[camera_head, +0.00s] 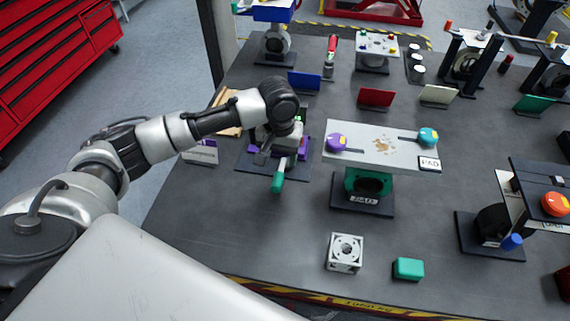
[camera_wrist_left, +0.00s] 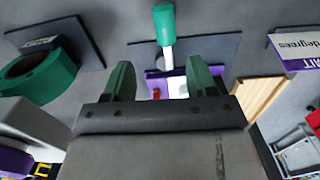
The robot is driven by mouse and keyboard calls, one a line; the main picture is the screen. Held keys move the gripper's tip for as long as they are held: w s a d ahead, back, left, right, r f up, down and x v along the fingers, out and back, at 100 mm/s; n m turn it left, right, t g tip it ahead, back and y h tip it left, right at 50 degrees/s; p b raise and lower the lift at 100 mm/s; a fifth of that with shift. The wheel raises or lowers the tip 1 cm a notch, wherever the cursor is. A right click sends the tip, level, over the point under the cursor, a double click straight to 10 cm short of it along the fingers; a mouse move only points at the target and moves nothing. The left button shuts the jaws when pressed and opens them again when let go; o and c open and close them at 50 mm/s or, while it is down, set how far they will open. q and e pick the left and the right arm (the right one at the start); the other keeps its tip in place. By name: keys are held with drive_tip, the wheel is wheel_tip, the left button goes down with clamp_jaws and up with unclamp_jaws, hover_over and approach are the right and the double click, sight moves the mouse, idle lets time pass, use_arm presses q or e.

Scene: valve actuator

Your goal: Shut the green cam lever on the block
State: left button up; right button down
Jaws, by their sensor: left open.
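The cam lever has a green grip (camera_head: 277,182) on a pale metal shaft. In the head view it sticks out from the block toward the table's front edge. In the left wrist view the green grip (camera_wrist_left: 163,20) shows beyond the fingertips. The block (camera_head: 304,146) has purple parts and sits on a dark base plate (camera_head: 244,165); my gripper and wrist partly hide it. My left gripper (camera_wrist_left: 160,64) is open, its two green fingers apart, over the block. The lever's shaft lies between and beyond the fingers; I cannot tell whether they touch anything. My right gripper is not in view.
To the right stands a pale panel (camera_head: 378,157) with purple and teal knobs on a green valve stand. A white square part (camera_head: 345,253) and a teal box (camera_head: 408,268) lie near the front edge. A blue card (camera_head: 304,82) stands behind the block. The table's front left is clear.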

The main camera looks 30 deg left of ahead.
sight(279, 175)
use_arm(q)
drive_tip(key=shift+w+a+r+n, duration=0.25)
drive_tip(key=shift+a+r+n, duration=0.05)
drive_tip(key=shift+a, duration=0.2)
wheel_tip(279, 175, down, 4)
drive_tip(key=shift+s+d+r+p, duration=0.1)
drive_tip(key=shift+s+p, duration=0.05)
drive_tip(key=shift+p, duration=0.4)
wheel_tip(279, 175, down, 6)
drive_tip(key=shift+f+p, duration=0.25)
drive_tip(key=shift+p, duration=0.2)
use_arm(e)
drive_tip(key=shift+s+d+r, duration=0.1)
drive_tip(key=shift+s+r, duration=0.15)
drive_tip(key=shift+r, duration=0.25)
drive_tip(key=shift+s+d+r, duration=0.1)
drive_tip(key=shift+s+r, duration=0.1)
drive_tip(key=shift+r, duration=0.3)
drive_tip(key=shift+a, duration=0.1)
use_arm(q)
clamp_jaws()
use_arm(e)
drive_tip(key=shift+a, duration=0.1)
